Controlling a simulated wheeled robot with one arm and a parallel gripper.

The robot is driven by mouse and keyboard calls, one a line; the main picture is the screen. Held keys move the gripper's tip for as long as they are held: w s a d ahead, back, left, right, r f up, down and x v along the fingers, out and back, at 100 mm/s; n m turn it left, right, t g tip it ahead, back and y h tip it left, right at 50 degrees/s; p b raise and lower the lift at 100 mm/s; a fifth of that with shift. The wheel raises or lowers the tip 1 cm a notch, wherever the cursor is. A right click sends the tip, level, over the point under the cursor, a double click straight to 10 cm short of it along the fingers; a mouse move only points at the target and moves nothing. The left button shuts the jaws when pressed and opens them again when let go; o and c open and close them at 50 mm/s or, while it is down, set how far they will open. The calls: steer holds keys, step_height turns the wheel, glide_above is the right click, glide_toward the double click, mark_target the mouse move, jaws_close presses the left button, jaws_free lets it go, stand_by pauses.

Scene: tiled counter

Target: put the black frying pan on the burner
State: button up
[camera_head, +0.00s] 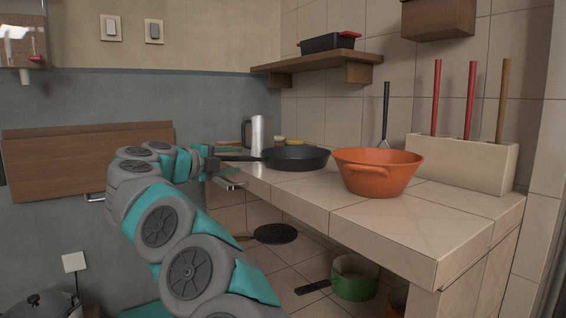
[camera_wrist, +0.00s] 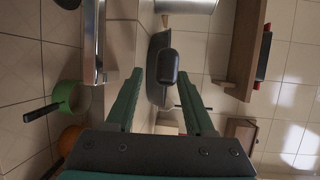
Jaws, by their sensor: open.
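The black frying pan (camera_head: 297,157) sits on the tiled counter, left of the orange pot, with its handle pointing left toward my gripper. My gripper (camera_head: 214,162) is open at the handle's end. In the wrist view the pan handle (camera_wrist: 168,64) shows end-on between my fingertips (camera_wrist: 160,73), with a gap on each side. The pan body (camera_wrist: 157,90) is partly hidden behind the handle. I cannot make out a burner clearly; a metal edge (camera_head: 230,184) shows below my gripper, left of the counter.
An orange pot (camera_head: 377,172) stands right of the pan. A metal kettle (camera_head: 261,136) is behind the pan. A utensil box (camera_head: 462,162) stands at the back right. A wooden shelf (camera_head: 318,63) hangs above. Below are a green pot (camera_head: 355,278) and another dark pan (camera_head: 274,234).

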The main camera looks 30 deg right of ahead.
mark_target(271, 159)
steer(key=shift+x, duration=2.3)
steer(key=shift+s, duration=0.1)
jaws_close()
